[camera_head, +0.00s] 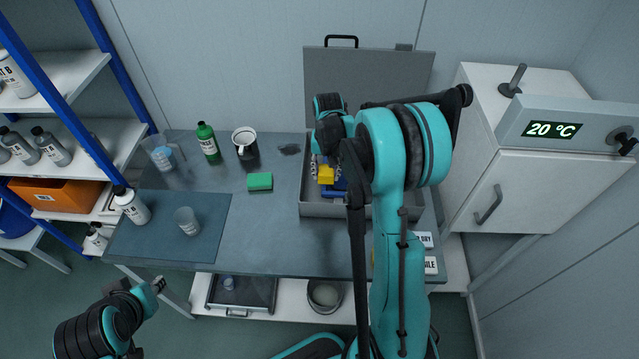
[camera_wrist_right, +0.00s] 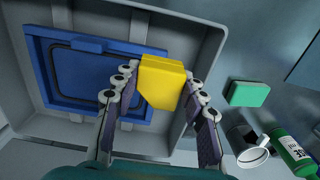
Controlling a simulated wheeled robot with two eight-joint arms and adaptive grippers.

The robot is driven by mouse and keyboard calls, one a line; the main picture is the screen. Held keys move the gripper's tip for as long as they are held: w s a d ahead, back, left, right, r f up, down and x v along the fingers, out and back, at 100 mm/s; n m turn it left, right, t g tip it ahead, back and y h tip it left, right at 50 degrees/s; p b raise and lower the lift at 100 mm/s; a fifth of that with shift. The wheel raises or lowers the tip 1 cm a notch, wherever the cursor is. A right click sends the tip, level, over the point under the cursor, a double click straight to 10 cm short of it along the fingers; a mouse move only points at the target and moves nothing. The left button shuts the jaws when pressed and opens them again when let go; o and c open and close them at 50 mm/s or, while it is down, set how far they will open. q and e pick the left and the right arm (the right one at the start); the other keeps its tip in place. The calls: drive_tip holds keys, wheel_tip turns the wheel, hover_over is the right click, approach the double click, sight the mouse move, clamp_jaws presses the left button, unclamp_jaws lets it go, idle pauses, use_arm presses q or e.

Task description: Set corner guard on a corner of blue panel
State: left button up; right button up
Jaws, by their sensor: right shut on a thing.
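The blue panel (camera_wrist_right: 65,72) lies inside the grey open case on the table. A part of it also shows in the head view (camera_head: 335,193), mostly behind my right arm. The yellow corner guard (camera_wrist_right: 163,80) is between the fingers of my right gripper (camera_wrist_right: 160,88), which is shut on it. In the wrist view the guard overlaps the panel's upper right corner region; I cannot tell whether they touch. The guard also shows in the head view (camera_head: 326,174). My left gripper (camera_head: 158,286) is away from the table at lower left, its jaws too small to read.
The case (camera_head: 312,208) has raised walls and an upright lid (camera_head: 350,75) behind. Left of it are a green sponge (camera_head: 260,181), a mug (camera_head: 246,145) and a green bottle (camera_head: 208,142). A white cabinet (camera_head: 540,190) stands at right. The table's front middle is clear.

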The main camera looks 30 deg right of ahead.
drive_tip(key=shift+w+f, duration=0.15)
drive_tip(key=shift+f, duration=0.05)
drive_tip(key=b, duration=0.4)
hover_over(325, 193)
drive_tip(key=shift+d+f, duration=0.1)
drive_tip(key=shift+f, duration=2.75)
wheel_tip(325, 193, down, 2)
drive_tip(key=shift+f+b, duration=0.2)
drive_tip(key=shift+b, duration=0.85)
drive_tip(key=shift+f, duration=0.1)
drive_tip(key=o, duration=1)
drive_tip(key=shift+f, duration=0.1)
drive_tip(key=shift+o, duration=0.2)
